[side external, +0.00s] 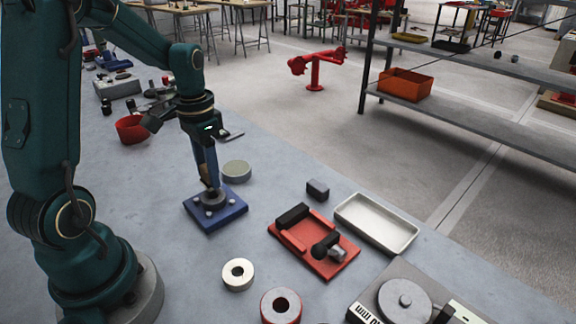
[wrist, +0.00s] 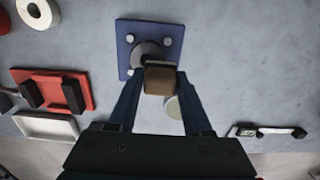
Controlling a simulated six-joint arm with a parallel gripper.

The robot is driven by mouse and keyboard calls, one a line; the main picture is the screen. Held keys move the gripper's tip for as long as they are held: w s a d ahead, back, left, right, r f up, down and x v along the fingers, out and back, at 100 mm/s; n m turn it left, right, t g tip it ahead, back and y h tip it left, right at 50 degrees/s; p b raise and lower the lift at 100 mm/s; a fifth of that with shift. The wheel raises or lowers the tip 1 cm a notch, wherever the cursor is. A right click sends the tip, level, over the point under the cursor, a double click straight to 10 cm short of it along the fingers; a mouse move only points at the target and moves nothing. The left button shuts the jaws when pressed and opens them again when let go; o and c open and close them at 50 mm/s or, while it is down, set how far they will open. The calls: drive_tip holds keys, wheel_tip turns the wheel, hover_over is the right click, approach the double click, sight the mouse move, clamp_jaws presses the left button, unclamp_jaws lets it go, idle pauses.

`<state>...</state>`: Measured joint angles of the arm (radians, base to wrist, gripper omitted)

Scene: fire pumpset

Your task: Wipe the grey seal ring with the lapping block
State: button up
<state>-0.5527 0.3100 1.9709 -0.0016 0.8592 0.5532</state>
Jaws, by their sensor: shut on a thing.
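The grey seal ring (side external: 214,198) sits on a square blue plate (side external: 231,213) with several pale pegs near its corners. It also shows in the wrist view (wrist: 143,50), partly hidden by the block. My gripper (side external: 208,178) points down over the plate, shut on the brown lapping block (wrist: 160,79), which sits between its two blue fingers. The block is low over the near part of the ring in the wrist view. I cannot tell whether it touches the ring.
A grey-green disc (side external: 236,171) stands just behind the plate. To the right are a red fixture (side external: 334,262), a dark block (side external: 317,189) and a pale tray (side external: 377,222). A white ring (side external: 238,274) and a red-edged ring (side external: 281,305) lie in front. A red bowl (side external: 131,129) is behind left.

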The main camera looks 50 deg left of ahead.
sight(214, 200)
drive_tip(key=shift+d+f, duration=0.15)
drive_tip(key=shift+f, duration=0.7)
drive_tip(key=shift+s+d+r, duration=0.1)
drive_tip(key=shift+s+d, duration=0.25)
drive_tip(key=shift+d, duration=0.4)
clamp_jaws()
drive_tip(key=shift+s+d, duration=0.25)
drive_tip(key=shift+d, duration=0.4)
drive_tip(key=shift+w+a, duration=0.3)
drive_tip(key=shift+a, duration=0.45)
drive_tip(key=shift+w+a, duration=0.3)
drive_tip(key=shift+a, duration=0.4)
drive_tip(key=shift+w+a+r, duration=0.1)
drive_tip(key=shift+a+r, duration=0.05)
drive_tip(key=shift+r, duration=4)
